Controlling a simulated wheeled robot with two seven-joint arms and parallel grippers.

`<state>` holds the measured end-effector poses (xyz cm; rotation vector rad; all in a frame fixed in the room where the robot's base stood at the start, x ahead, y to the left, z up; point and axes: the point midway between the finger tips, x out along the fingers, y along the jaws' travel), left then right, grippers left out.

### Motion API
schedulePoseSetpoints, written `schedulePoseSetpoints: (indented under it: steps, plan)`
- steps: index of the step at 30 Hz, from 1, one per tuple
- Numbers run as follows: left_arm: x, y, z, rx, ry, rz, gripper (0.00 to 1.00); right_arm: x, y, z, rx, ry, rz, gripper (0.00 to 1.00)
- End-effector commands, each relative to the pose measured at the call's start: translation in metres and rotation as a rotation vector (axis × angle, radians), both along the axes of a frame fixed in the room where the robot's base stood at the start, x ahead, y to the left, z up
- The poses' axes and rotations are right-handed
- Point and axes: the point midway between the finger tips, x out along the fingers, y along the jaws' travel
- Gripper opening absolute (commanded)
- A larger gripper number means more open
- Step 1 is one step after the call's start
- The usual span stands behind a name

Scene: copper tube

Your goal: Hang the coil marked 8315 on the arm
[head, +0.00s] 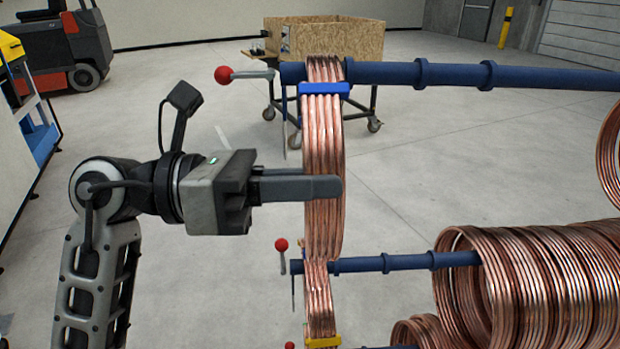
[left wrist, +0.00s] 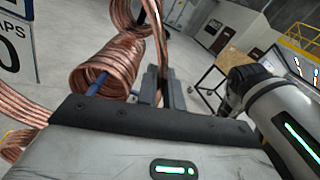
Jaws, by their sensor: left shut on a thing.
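A copper coil (head: 323,140) with a blue clip (head: 324,88) is at the left end of the upper blue arm (head: 410,74). Its top band crosses the arm and rises slightly above it; I cannot tell for sure whether the arm bears its weight. My left gripper (head: 325,188) is shut on the coil's side, below the arm. The left wrist view shows the fingers (left wrist: 158,85) around a thin copper strand. No number 8315 is readable on the coil. My right gripper is not in view.
A red-knobbed lever (head: 223,75) sticks out at the upper arm's tip. A lower blue arm (head: 380,263) has a long copper coil (head: 540,290) at the right. A coil with a yellow clip (head: 322,342) hangs below. A wooden crate on a cart (head: 335,38) stands behind.

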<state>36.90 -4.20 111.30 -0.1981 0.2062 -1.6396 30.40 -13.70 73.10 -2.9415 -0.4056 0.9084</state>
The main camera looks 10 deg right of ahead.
Motion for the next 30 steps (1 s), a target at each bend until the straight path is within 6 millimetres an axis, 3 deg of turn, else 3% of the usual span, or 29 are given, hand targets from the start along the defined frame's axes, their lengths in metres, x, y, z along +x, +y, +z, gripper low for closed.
schedulePoseSetpoints:
  steps: [5,6,8,23,26,30]
  plan:
    - [-0.002,-0.001,-0.006,0.013,0.014,-0.01,0.0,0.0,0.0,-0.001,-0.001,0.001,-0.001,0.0]
    - [-0.002,-0.001,-0.006,0.013,0.015,-0.01,0.17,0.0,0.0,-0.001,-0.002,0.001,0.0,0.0]
    - [-0.002,-0.001,-0.006,0.013,0.014,-0.009,0.34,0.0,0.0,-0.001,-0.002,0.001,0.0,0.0]
    - [-0.001,0.001,-0.005,0.011,0.01,-0.006,0.34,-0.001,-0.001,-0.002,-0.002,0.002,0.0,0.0]
    - [0.0,0.008,-0.005,0.011,0.009,-0.005,0.34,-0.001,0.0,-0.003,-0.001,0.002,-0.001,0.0]
    - [0.002,0.032,-0.007,0.014,0.009,-0.001,0.34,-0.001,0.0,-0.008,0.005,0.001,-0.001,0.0]
